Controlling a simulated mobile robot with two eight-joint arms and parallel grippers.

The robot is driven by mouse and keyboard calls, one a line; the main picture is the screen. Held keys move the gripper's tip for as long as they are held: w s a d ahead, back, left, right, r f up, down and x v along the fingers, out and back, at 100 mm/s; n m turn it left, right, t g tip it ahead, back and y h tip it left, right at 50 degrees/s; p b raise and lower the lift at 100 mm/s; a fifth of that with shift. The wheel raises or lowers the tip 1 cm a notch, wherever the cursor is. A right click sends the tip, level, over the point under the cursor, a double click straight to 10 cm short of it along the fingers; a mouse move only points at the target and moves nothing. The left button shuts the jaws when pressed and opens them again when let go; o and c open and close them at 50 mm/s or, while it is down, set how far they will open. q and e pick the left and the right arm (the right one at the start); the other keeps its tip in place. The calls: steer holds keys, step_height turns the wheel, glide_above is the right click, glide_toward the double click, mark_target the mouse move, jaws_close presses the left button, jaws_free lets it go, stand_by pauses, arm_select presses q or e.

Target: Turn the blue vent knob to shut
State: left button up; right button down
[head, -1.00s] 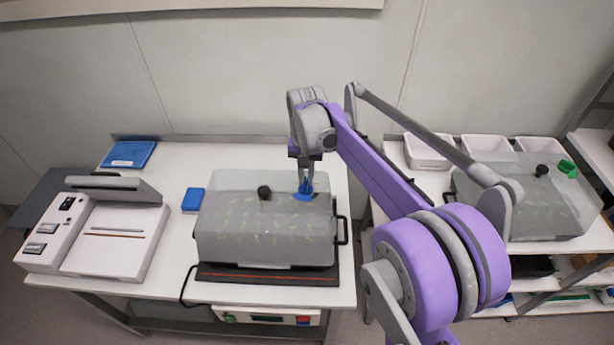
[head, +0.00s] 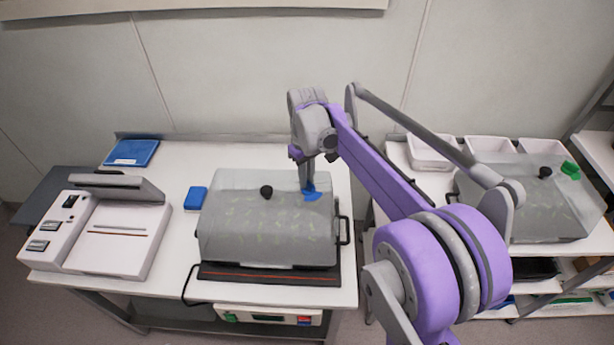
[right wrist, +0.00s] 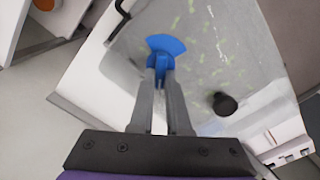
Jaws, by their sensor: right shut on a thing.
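The blue vent knob (head: 311,194) is on the lid of the grey translucent chamber (head: 240,238) on the white bench, near the lid's right end. My right gripper (head: 307,187) reaches down from above and is shut on the knob's grip. In the right wrist view, the two fingers (right wrist: 160,80) pinch the raised blue grip, and the fan-shaped blue plate (right wrist: 166,45) spreads out beyond the fingertips. The fingers hide part of the knob. A black knob (head: 266,191) stands on the same lid, left of the blue one; it also shows in the right wrist view (right wrist: 224,104). My left gripper is not in view.
A white device with a raised lid (head: 115,240) stands at the left of the bench. A small blue box (head: 195,198) lies beside the chamber. A second chamber (head: 530,205) with a green knob (head: 570,170) and white bins (head: 430,152) stand on the right shelf.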

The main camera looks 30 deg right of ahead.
steer(key=shift+n, duration=0.5)
steer(key=c, duration=0.9)
jaws_free()
steer(key=shift+o, duration=0.2)
step_height(320, 180, up, 11)
steer(key=shift+p, duration=0.35)
steer(key=shift+f, duration=0.15)
